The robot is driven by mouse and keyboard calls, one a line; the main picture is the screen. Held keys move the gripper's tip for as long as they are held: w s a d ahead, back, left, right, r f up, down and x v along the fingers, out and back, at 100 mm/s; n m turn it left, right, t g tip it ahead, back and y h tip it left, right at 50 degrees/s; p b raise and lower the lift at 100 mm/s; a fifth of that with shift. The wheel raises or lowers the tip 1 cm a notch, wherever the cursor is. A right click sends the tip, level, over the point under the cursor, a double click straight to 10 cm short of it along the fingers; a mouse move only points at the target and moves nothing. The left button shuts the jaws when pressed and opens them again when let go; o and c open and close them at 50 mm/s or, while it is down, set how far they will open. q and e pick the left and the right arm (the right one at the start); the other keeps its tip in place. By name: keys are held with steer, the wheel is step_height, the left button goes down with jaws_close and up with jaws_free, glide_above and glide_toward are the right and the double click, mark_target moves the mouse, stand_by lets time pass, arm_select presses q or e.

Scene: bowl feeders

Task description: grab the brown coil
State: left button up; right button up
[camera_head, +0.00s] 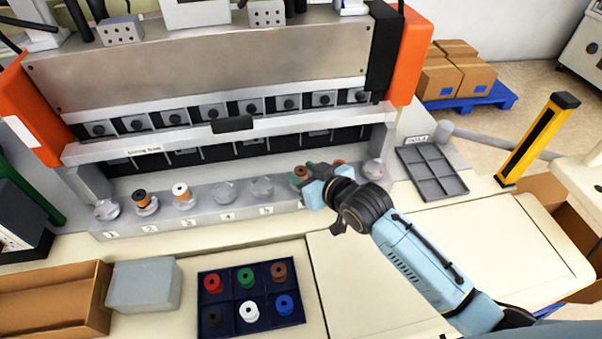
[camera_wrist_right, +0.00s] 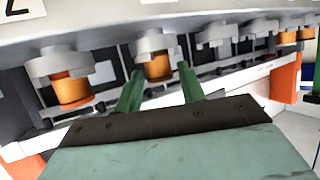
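A brown coil (camera_head: 279,271) stands in the back right pocket of the dark blue tray (camera_head: 240,293) in the head view. Another brownish coil (camera_head: 299,175) shows on the machine's ledge, partly covered by my right gripper (camera_head: 314,184). In the right wrist view, the two green fingers of my right gripper (camera_wrist_right: 158,88) are apart. An orange-wound coil with a grey top (camera_wrist_right: 157,58) shows beyond the gap between them; I cannot tell its exact distance. My left gripper is not in view.
The tray also holds red (camera_head: 213,282), green (camera_head: 245,277), black, white and blue coils. A grey box (camera_head: 144,284) and a cardboard box (camera_head: 50,300) stand left of it. A grey divided tray (camera_head: 432,172) lies right. The numbered ledge (camera_head: 205,208) has several holders.

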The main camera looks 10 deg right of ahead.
steer(key=c, duration=0.7)
